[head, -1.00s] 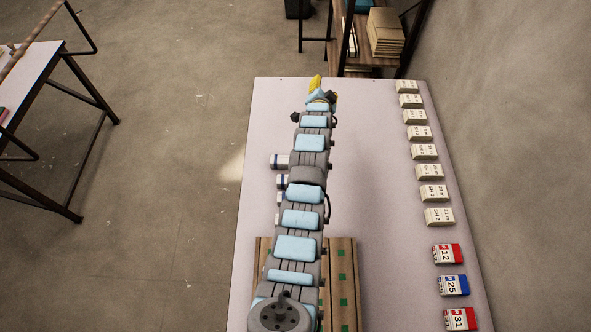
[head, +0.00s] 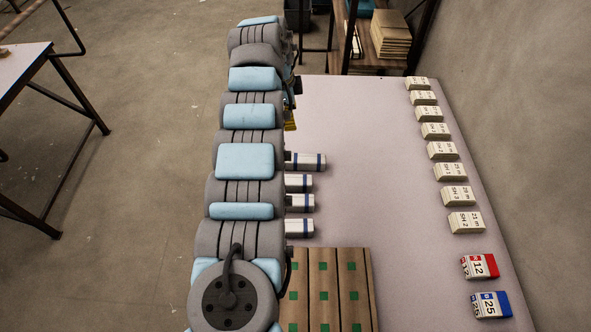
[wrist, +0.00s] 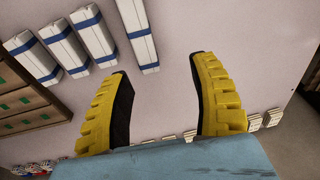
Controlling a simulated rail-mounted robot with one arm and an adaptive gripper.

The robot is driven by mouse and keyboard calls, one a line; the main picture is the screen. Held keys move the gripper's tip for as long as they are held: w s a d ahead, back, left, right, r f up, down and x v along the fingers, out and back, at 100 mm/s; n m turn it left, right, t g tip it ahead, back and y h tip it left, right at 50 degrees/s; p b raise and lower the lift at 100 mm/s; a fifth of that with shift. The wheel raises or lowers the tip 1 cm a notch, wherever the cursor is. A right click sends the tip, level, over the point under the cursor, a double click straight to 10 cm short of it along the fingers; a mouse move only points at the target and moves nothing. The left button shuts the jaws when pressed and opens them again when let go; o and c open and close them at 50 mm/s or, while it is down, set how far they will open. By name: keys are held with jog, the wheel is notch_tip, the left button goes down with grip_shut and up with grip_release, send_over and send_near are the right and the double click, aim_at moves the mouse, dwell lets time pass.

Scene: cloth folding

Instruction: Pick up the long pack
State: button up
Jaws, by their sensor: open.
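Several white packs with blue bands lie side by side on the table. The long pack (head: 306,161) is the farthest one in the head view and reaches farther right than the others; my arm covers its left end. In the wrist view the long pack (wrist: 135,14) is nearest the fingers and cut off by the top edge. Three shorter packs (wrist: 62,45) lie to its left there. My gripper (wrist: 161,67) is open and empty, its yellow fingers spread apart, with the long pack ahead of the left finger. In the head view my gripper (head: 290,121) is mostly hidden behind my arm.
A wooden slatted piece with green squares (head: 324,295) lies at the table's near side. A row of small cream packs (head: 436,131), with red and blue ones (head: 480,267) nearer, lines the right edge. The table's middle (head: 370,190) is clear.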

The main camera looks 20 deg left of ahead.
jog(key=s+g, duration=0.1)
jog(key=s, duration=0.2)
jog(key=b, duration=0.5)
send_near(295, 158)
jog(key=shift+m, duration=0.3)
jog(key=f, duration=0.5)
jog(key=shift+w+d+f, duration=0.15)
jog(key=shift+w+d, duration=0.1)
jog(key=shift+d, duration=0.1)
jog(key=shift+d+f+b, duration=0.2)
jog(key=shift+f+b, duration=0.4)
jog(key=shift+f, duration=0.75)
jog(key=shift+d+f+b, duration=0.15)
jog(key=shift+f+b, duration=0.4)
jog(key=shift+f, duration=0.75)
jog(key=shift+w+r, duration=0.1)
jog(key=c, duration=1)
